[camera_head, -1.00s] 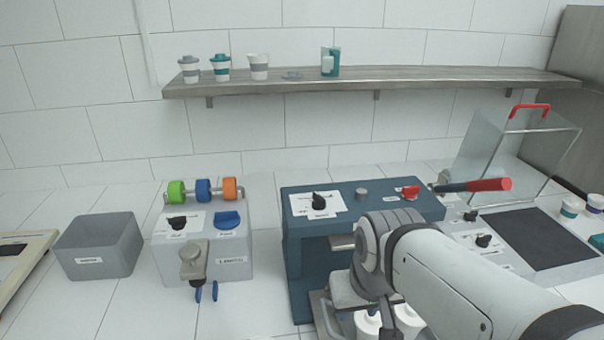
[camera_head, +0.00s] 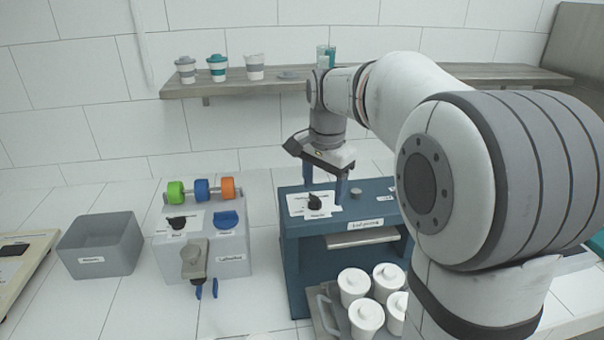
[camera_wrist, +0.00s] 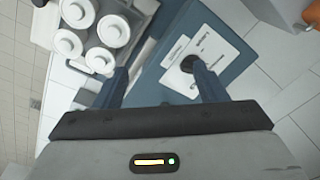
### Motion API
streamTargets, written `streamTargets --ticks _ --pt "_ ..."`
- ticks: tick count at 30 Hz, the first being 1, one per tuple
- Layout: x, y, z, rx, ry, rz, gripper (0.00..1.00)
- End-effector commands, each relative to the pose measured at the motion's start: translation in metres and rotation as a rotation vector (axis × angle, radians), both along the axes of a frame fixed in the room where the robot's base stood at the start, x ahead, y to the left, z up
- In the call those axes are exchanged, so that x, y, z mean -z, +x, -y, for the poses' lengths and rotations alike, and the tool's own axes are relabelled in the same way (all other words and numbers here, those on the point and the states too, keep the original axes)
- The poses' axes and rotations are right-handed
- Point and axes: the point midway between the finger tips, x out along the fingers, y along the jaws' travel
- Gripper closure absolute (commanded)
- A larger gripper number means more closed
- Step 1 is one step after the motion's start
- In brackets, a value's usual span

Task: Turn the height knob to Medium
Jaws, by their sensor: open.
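A black knob (camera_head: 315,201) sits on a white label card (camera_head: 325,211) on top of the blue machine (camera_head: 293,252). Its lettering is too small to read, so I cannot tell which setting it points to. My gripper (camera_head: 324,184) is open and points down over the machine's top, close to the knob. In the wrist view, the knob (camera_wrist: 187,64) shows right beside the tip of the right finger of my gripper (camera_wrist: 158,72), off-centre between the fingers. Nothing is held. I cannot tell whether the finger touches the knob.
Several white lidded cups (camera_head: 354,285) stand in front of the blue machine. A shelf (camera_head: 230,88) with cups runs above.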

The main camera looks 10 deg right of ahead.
Motion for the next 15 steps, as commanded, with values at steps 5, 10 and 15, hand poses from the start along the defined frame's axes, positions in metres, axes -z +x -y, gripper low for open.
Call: streamTargets --ticks 5,10,15 --pt "-0.007 0.050 0.000 0.202 0.010 -0.045 0.35" --pt "-0.007 0.071 0.000 0.310 0.012 -0.066 0.35" --pt "0.002 0.076 0.000 0.339 0.012 -0.074 0.35"
